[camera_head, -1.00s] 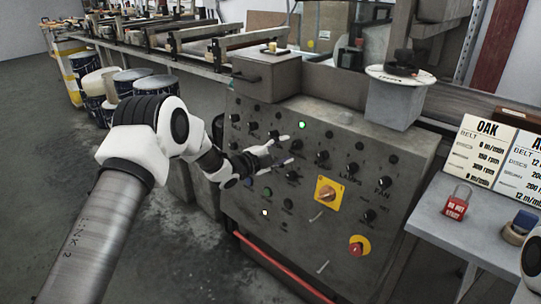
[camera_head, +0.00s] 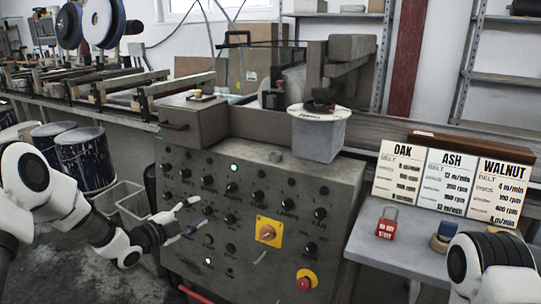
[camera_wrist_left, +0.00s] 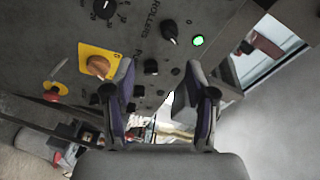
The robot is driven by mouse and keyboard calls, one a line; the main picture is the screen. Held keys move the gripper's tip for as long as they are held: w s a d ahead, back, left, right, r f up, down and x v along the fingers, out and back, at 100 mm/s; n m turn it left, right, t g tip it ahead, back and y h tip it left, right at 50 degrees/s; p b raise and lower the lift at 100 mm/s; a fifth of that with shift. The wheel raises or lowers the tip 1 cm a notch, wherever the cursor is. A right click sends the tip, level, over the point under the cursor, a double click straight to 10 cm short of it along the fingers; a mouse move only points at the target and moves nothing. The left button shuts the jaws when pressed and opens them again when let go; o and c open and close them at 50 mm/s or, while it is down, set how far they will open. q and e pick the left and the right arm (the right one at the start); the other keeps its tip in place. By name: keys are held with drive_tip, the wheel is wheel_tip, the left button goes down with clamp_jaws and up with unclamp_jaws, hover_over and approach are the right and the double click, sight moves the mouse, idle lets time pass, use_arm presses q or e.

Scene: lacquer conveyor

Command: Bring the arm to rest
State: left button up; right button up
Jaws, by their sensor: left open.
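My left gripper (camera_head: 201,211) is in front of the left part of a grey control panel (camera_head: 335,215) in the head view. Its two fingers are spread, with nothing between them. In the left wrist view the open fingers (camera_wrist_left: 160,68) frame part of the panel's knobs. I cannot tell from these views whether a fingertip touches the panel. Part of my right arm (camera_head: 492,266) shows at the lower right edge; its gripper is outside the frames.
The panel carries black knobs, a yellow-backed rotary switch (camera_head: 268,232) and a red button (camera_head: 305,281). To the right, a table (camera_head: 400,252) holds a red padlock (camera_head: 387,224) and speed cards (camera_head: 451,177). Paint-stained drums (camera_head: 86,160) stand at left.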

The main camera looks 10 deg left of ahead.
use_arm(q)
drive_tip(key=s+d+f+n+g+y, duration=0.1)
drive_tip(key=s+d+f+g, duration=0.2)
drive_tip(key=f, duration=0.4)
drive_tip(key=s+d+f+n+g, duration=0.1)
drive_tip(key=s+d+f, duration=0.2)
drive_tip(key=s+f, duration=0.4)
drive_tip(key=s+d+f+n+g+y, duration=0.1)
drive_tip(key=s+d+f+n+g, duration=0.15)
drive_tip(key=f, duration=0.55)
drive_tip(key=s+d+f+n+g+y, duration=0.1)
drive_tip(key=s+f+n, duration=0.1)
drive_tip(key=s+f, duration=0.35)
drive_tip(key=s+f+n+g+y, duration=0.1)
drive_tip(key=s+f+n+g, duration=0.1)
drive_tip(key=s, duration=0.6)
drive_tip(key=s+a+f+n+g+y, duration=0.1)
drive_tip(key=s+a+n+g+y, duration=0.15)
drive_tip(key=s+n, duration=0.55)
drive_tip(key=s+a+f+n+g+y, duration=0.1)
drive_tip(key=s+a+n+g+y, duration=0.2)
drive_tip(key=s, duration=0.8)
wheel_tip(320, 180, up, 18)
drive_tip(key=h+p, duration=0.1)
drive_tip(key=p, duration=1.7)
drive_tip(key=shift+w+d+r, duration=0.15)
drive_tip(key=shift+d+r, duration=0.05)
drive_tip(key=shift+d, duration=0.2)
drive_tip(key=shift+h, duration=0.25)
